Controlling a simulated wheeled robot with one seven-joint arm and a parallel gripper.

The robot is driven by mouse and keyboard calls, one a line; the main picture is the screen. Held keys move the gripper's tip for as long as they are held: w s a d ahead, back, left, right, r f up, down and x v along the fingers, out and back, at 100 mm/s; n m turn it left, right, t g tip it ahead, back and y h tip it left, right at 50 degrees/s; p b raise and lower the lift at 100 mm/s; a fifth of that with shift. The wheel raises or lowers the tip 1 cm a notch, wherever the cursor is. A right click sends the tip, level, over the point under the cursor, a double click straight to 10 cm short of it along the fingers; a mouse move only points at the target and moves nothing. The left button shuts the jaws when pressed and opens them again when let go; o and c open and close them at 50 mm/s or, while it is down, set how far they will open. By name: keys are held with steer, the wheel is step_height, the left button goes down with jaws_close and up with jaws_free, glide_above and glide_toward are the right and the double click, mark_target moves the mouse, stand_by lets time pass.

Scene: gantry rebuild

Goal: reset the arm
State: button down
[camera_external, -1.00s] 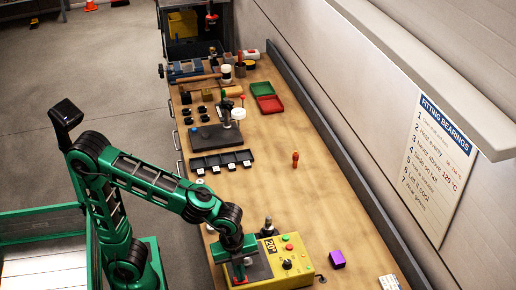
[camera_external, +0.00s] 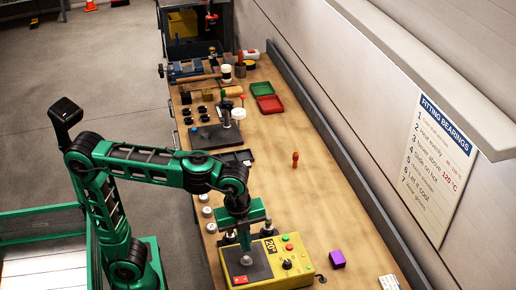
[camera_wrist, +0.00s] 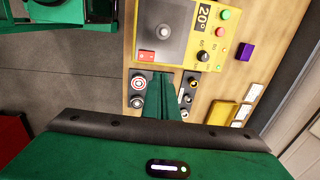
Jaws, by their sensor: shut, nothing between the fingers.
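My gripper (camera_external: 244,246) is shut and empty, pointing down above the yellow heater (camera_external: 295,268) in the external view. Its green fingers (camera_wrist: 163,92) are together in the wrist view. The heater also shows there (camera_wrist: 205,22), with a 20° display, coloured buttons and a dark plate. A small round grey piece (camera_external: 246,261) shows on the plate, beneath the fingers; it also shows in the wrist view (camera_wrist: 164,31). My forearm hides part of the bench behind it.
On the wooden bench, a purple cube (camera_external: 337,259) lies right of the heater and an orange-handled tool (camera_external: 295,159) stands farther back. Several round pale items line the left edge. A partly hidden black tray (camera_external: 238,157) lies behind my arm. The bench's right half is mostly clear.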

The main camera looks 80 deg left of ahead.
stand_by(0.5)
steer(key=s+a+f+n, duration=0.3)
steer(key=s+f+n, duration=0.2)
steer(key=s+f, duration=0.5)
steer(key=s+a+f+n+g, duration=0.1)
steer(key=s+a+f+n, duration=0.3)
steer(key=s+f, duration=0.5)
steer(key=s+n, duration=0.1)
steer(key=n, duration=0.1)
steer(key=shift+s+a+f+n, duration=0.2)
steer(key=shift+s+f+n, duration=0.1)
steer(key=shift+f, duration=0.1)
steer(key=shift+w+f, duration=0.2)
steer(key=shift+w, duration=0.4)
stand_by(0.7)
